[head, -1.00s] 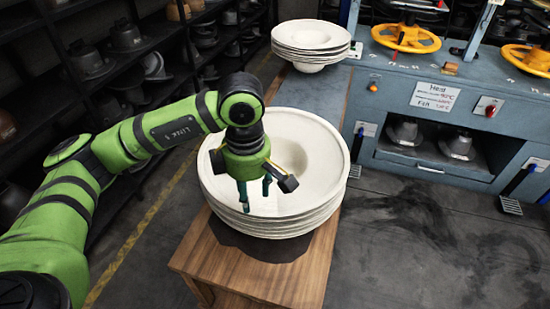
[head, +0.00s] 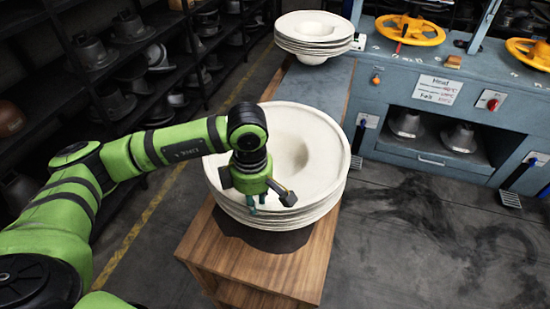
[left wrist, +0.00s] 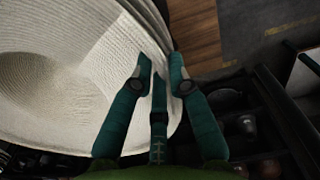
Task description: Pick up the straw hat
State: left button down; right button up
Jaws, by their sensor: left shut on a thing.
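A stack of cream straw hats (head: 318,130), crowns sunk downward and wide brims up, sits on the wooden table. The top straw hat also fills the left of the left wrist view (left wrist: 60,75). My left gripper (head: 262,206) is at the near-left edge of the stack. In the left wrist view its teal fingers (left wrist: 160,75) are shut on the brim of the top hat, with brim between them. The fingertips are partly hidden in the head view. I cannot tell whether the hat is lifted off the stack. My right gripper is not in view.
A wooden table (head: 265,270) bears the stack. A second hat stack (head: 313,32) stands at the back. A blue press bench (head: 440,85) with yellow handwheels (head: 410,30) is at the right. Dark shelves (head: 50,110) line the left. Floor at the right is clear.

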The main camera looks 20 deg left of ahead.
pick_arm(q)
jog(key=shift+r, duration=0.1)
jog(key=shift+w+r+b, duration=0.1)
jog(key=shift+r+b, duration=0.2)
jog(key=shift+r, duration=0.1)
notch_tip(320, 180, up, 9)
jog(key=b, duration=0.2)
jog(key=shift+b, duration=0.3)
